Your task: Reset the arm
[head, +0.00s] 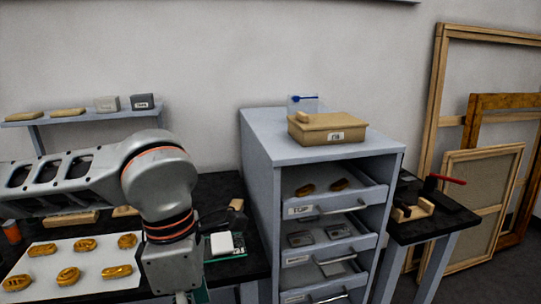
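My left arm (160,185) comes in from the left and reaches across the dark workbench, bending down at a large grey joint. Its wrist (172,265) points downward at the bottom edge, in front of the right end of the white sheet. Only the upper part of my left gripper (188,297) may show at the bottom edge. Its fingertips are cut off, so I cannot tell whether it is open or holds anything. My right arm and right gripper are not in view.
A white sheet (62,262) with several gilt pieces (68,276) lies on the bench (222,190). A grey cabinet (262,175) with partly open drawers (325,208) stands right of the arm, a tan box (327,128) on top. Frames (480,190) lean at the right.

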